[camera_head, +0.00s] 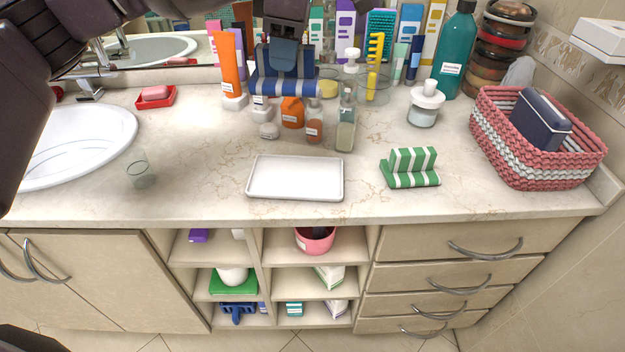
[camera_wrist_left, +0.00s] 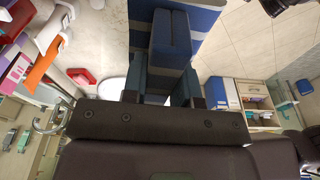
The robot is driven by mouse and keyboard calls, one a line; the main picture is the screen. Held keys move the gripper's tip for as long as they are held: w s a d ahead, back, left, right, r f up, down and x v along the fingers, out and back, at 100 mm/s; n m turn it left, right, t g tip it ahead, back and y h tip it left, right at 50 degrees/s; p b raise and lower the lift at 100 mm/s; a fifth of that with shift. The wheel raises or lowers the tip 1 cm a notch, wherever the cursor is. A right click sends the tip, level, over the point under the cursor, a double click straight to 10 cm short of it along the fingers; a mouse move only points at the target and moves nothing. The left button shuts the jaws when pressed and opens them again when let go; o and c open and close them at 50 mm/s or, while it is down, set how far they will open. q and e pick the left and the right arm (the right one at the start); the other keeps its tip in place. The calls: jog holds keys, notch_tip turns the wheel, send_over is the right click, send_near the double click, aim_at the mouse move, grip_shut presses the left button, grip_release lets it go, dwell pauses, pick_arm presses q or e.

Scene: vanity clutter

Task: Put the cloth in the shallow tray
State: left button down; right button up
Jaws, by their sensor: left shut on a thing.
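My left gripper (camera_head: 286,42) reaches in from the top of the head view and is shut on a blue cloth with white stripes (camera_head: 270,90). The folded cloth hangs in the air, in front of the bottles at the back as I see it. In the left wrist view the blue cloth (camera_wrist_left: 175,38) sits between the fingers of the gripper (camera_wrist_left: 160,85). The shallow white tray (camera_head: 295,178) lies empty near the counter's front edge, below the cloth in the picture.
A green-and-white striped folded cloth (camera_head: 410,170) lies right of the tray. Small bottles (camera_head: 345,130) stand behind the tray. A woven basket (camera_head: 540,150) is at the right, a glass (camera_head: 140,170) and sink (camera_head: 75,145) at the left.

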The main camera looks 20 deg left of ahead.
pick_arm(q)
jog(key=shift+d, duration=0.4)
jog(key=shift+f, duration=0.4)
jog(key=b, duration=0.1)
send_over(292, 177)
notch_tip(292, 177, down, 13)
jog(key=f, duration=0.4)
jog(key=d+f+b, duration=0.1)
jog(key=f, duration=0.1)
jog(key=shift+w+f, duration=0.1)
pick_arm(e)
jog(key=shift+d+f, duration=0.3)
jog(key=shift+f, duration=0.5)
pick_arm(q)
jog(key=c, duration=0.9)
grip_release()
jog(key=shift+f, duration=0.1)
pick_arm(e)
jog(key=shift+a, duration=0.15)
